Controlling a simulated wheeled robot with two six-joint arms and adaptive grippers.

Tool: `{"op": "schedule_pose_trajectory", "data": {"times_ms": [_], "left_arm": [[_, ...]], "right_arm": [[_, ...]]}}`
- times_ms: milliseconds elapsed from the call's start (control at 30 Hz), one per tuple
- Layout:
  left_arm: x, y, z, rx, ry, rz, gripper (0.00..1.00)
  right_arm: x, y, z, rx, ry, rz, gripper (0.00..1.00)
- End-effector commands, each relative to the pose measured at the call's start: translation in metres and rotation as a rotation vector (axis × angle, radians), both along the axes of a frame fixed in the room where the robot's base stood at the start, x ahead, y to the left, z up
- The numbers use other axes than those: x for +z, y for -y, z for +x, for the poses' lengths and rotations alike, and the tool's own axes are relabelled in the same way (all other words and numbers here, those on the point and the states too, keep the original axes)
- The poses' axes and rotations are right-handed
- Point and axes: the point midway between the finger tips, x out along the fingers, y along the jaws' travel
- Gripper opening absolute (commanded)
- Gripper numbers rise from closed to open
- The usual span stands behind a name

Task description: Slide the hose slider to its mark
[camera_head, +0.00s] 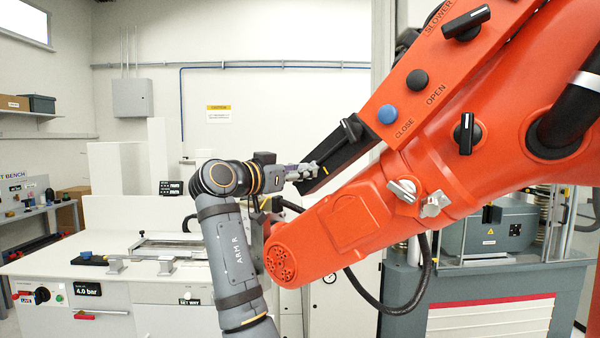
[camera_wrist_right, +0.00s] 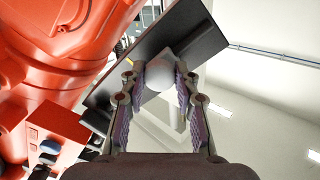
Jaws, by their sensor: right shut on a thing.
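A long black slider panel (camera_head: 345,160) is fixed along the lower left edge of the big orange-red machine arm. It also shows in the right wrist view (camera_wrist_right: 200,40). My right gripper (camera_head: 308,171) is at the panel's lower left end. In the right wrist view my right gripper (camera_wrist_right: 160,80) has its fingers on either side of a pale grey rounded knob (camera_wrist_right: 164,74), which I take as the hose slider, and is shut on it. A small yellow line crosses the panel just right of the gripper in the head view. My left gripper is out of view.
The orange-red machine arm (camera_head: 350,215) fills the right side, with a blue button (camera_head: 388,114), a dark button (camera_head: 418,80) and several rotary knobs. A black hose (camera_head: 385,305) loops below it. A white bench (camera_head: 100,270) stands at the left. Open room lies left of the gripper.

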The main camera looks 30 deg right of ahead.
Motion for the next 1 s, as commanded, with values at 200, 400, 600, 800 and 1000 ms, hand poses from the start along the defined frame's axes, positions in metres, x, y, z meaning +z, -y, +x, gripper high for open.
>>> {"op": "schedule_pose_trajectory", "data": {"times_ms": [200,400,600,800,1000], "left_arm": [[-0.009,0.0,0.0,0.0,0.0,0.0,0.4],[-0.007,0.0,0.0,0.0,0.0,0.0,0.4],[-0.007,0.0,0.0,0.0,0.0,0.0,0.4],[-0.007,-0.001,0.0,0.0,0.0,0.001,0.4],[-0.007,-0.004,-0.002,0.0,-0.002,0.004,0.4]], "right_arm": [[0.016,0.007,-0.02,-0.001,0.004,0.0,0.0],[0.018,0.007,-0.022,0.0,0.001,-0.001,0.0],[0.018,0.007,-0.022,0.0,0.001,-0.001,0.48],[0.018,0.007,-0.021,0.0,0.0,0.0,0.54],[0.018,0.001,-0.022,0.002,0.0,0.0,0.54]]}}
